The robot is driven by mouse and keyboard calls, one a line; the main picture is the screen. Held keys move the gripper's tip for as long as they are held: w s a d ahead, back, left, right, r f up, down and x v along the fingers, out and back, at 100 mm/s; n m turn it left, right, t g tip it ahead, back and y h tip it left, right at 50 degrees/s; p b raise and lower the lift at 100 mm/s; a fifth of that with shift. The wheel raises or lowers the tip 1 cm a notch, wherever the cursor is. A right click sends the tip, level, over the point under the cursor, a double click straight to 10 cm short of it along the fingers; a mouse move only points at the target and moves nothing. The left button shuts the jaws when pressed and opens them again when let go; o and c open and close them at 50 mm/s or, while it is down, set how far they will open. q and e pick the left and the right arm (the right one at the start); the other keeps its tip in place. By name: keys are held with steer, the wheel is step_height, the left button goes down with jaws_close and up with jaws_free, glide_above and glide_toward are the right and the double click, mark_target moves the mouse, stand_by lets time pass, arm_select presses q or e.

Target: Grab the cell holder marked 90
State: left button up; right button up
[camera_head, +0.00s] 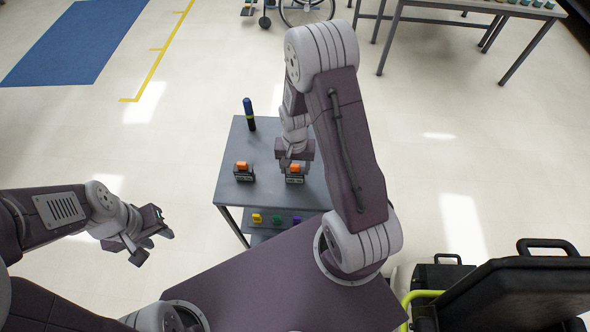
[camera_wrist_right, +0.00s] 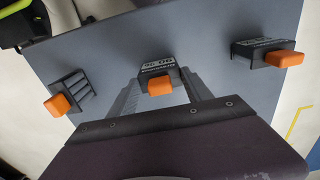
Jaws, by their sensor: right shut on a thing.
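My right gripper (camera_head: 294,160) reaches down over the small grey table. It is shut on a dark cell holder with an orange handle (camera_head: 295,170). In the right wrist view this holder (camera_wrist_right: 157,70) sits between the two grey fingers; its white label is too small to read surely. A second dark holder with an orange top (camera_head: 243,173) stands on the table to the left; it shows at the right of the wrist view (camera_wrist_right: 262,53). A third holder (camera_wrist_right: 70,95) shows at the left of the wrist view and is hidden in the head view. My left gripper (camera_head: 152,236) is open, empty, left of the table.
The grey table (camera_head: 232,150) also bears a dark blue cylinder (camera_head: 249,114) at its back. Black equipment with a lime tube (camera_head: 422,296) stands at the lower right. The floor at left is clear.

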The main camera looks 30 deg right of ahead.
step_height(320, 180, up, 4)
steer(key=shift+r, duration=0.1)
steer(key=s+d+r, duration=0.5)
steer(key=s+r, duration=0.1)
steer(key=s, duration=0.4)
steer(key=shift+s+d+r, duration=0.15)
steer(key=shift+r, duration=0.1)
